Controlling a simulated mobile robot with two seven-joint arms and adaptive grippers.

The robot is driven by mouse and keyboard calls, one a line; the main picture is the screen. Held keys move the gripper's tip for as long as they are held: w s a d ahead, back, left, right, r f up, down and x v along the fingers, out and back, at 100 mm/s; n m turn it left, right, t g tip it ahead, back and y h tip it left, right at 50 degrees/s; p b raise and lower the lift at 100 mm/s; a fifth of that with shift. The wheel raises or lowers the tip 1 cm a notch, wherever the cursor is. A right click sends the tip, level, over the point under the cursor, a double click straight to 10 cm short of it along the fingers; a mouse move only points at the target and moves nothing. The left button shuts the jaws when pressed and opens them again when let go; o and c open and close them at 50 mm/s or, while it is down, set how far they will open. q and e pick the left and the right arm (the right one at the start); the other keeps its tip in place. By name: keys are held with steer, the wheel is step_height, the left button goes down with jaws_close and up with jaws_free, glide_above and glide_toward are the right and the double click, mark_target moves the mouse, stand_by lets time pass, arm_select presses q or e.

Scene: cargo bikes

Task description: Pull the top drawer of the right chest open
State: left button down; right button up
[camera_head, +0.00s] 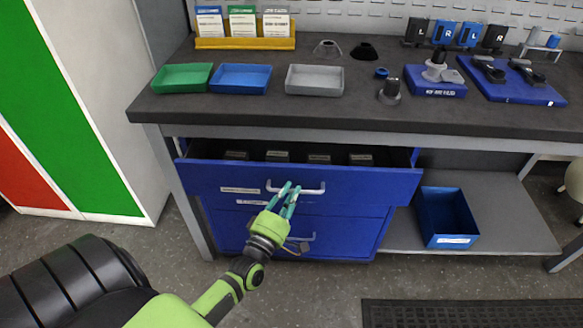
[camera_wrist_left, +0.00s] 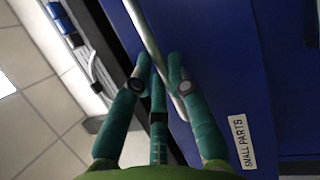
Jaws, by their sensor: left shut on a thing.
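A blue chest of drawers (camera_head: 292,225) stands under the workbench; it is the only chest in view. Its top drawer (camera_head: 375,183) is pulled partly out, and several small boxes show inside. My left gripper (camera_head: 291,188) is shut on the pale bar handle (camera_head: 315,191) of that drawer. In the left wrist view the teal fingers (camera_wrist_left: 162,72) close around the bar handle (camera_wrist_left: 143,28), beside a "SMALL PARTS" label (camera_wrist_left: 241,142). The drawers below look shut. My right gripper is not in view.
The workbench top (camera_head: 330,113) carries green, blue and grey trays and several parts. A blue bin (camera_head: 447,215) stands on the lower shelf to the right. A dark mat (camera_head: 470,313) lies on the floor. Floor in front of the chest is clear apart from my arm.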

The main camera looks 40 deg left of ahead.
arm_select(q)
steer(key=s+d+p, duration=0.3)
steer(key=s+d, duration=0.5)
steer(key=s, duration=0.6)
steer(key=shift+d, duration=0.25)
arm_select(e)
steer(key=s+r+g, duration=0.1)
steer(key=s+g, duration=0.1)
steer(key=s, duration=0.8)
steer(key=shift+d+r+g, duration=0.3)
arm_select(q)
steer(key=c, duration=1.2)
jaws_free()
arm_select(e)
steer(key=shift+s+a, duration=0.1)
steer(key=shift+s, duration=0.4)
